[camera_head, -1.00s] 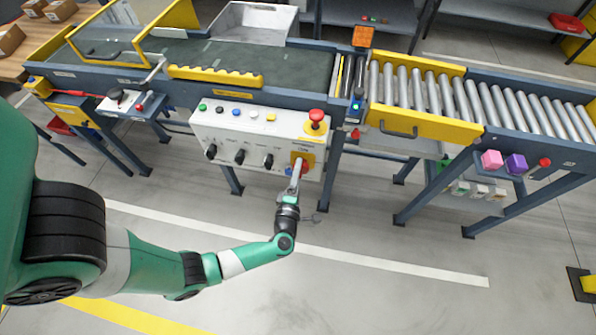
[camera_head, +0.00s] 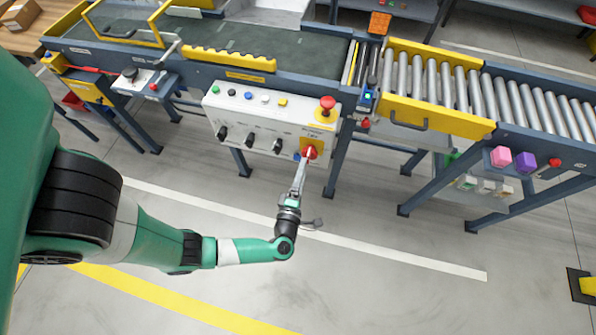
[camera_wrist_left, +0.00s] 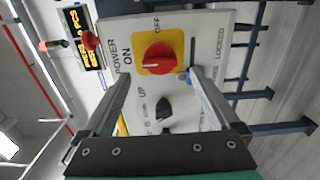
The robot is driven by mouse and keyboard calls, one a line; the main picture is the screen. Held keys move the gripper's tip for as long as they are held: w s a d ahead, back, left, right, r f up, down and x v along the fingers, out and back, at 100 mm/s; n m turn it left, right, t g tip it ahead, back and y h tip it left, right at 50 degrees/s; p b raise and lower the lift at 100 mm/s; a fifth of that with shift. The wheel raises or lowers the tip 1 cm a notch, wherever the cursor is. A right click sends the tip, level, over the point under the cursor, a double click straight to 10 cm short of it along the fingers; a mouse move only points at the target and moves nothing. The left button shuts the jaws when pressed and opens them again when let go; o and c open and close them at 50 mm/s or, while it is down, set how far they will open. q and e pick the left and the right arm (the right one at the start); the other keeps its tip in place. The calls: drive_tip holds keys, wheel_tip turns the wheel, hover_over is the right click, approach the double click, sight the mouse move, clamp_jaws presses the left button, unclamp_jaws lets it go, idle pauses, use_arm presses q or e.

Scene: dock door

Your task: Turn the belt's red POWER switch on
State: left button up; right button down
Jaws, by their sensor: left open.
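The red POWER switch (camera_head: 310,152) is a rotary knob on a yellow plate at the lower right of the white control panel (camera_head: 235,115). In the left wrist view the red knob (camera_wrist_left: 158,57) shows clearly, with ON printed to its left and OFF above it. Its grip bar lies roughly across the picture there. My left gripper (camera_head: 304,164) is just below and in front of the knob in the head view. In the wrist view its two fingers (camera_wrist_left: 160,76) are apart, with the knob beyond the gap and nothing between them. My right gripper is out of view.
A red mushroom button (camera_head: 327,103) stands above the switch. Several black knobs (camera_head: 249,140) sit to its left on the panel. The conveyor belt (camera_head: 300,66) runs behind, with rollers (camera_head: 440,80) to the right. The floor in front is clear.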

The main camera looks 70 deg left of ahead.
use_arm(q)
drive_tip(key=v, duration=0.6)
drive_tip(key=shift+p, duration=0.35)
